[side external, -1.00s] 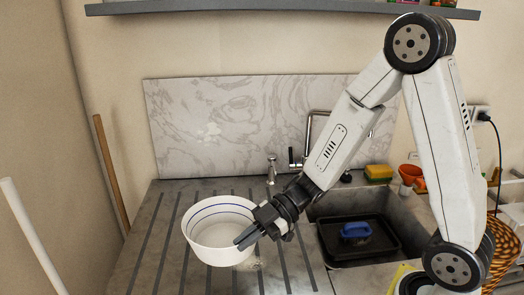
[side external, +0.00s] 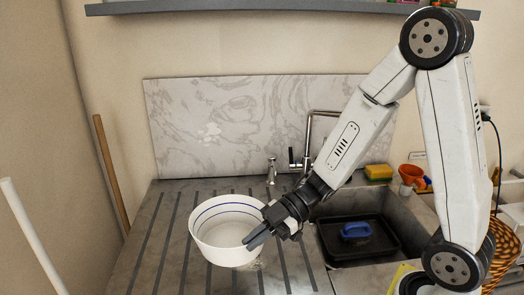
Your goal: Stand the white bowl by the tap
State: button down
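The white bowl (side external: 212,246) with blue lines inside its rim is upright over the ribbed drainboard, left of the sink. My gripper (side external: 252,241) is at the bowl's right side, with its dark fingers close together at the rim. It appears shut on the rim, and the fingers hide that part of the bowl. I cannot tell whether the bowl's base touches the drainboard. The chrome tap (side external: 309,136) stands behind the sink, to the right of and farther back than the bowl; my arm partly hides its right side.
A soap dispenser (side external: 271,170) stands left of the tap. The sink (side external: 402,218) holds a black tray (side external: 335,240) with a blue-handled item (side external: 356,231). A yellow sponge (side external: 378,172) and an orange cup (side external: 411,172) sit behind it. The drainboard (side external: 158,230) left of the bowl is clear.

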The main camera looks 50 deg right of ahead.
aim_at(253, 212)
jog(key=w+d+m+t, duration=0.1)
jog(key=w+d, duration=0.1)
jog(key=w+d+f+m+t+h, duration=0.1)
jog(key=w+d, duration=0.1)
jog(key=d, duration=0.1)
jog(key=w+d+m+t+h, duration=0.1)
jog(key=w+d+t, duration=0.1)
jog(key=w, duration=0.1)
jog(key=shift+d+f+m, duration=0.25)
jog(key=shift+f+m, duration=0.05)
jog(key=shift+f, duration=0.1)
jog(key=w+d+f+m+t+h, duration=0.3)
jog(key=d+f, duration=0.4)
jog(key=d, duration=0.4)
jog(key=shift+w+d+f+m+t+h, duration=0.25)
jog(key=shift+w+m+h, duration=0.45)
jog(key=shift+w, duration=0.45)
jog(key=shift+f, duration=1.7)
jog(key=shift+f, duration=0.1)
jog(key=c, duration=1.2)
grip_release()
jog(key=o, duration=0.4)
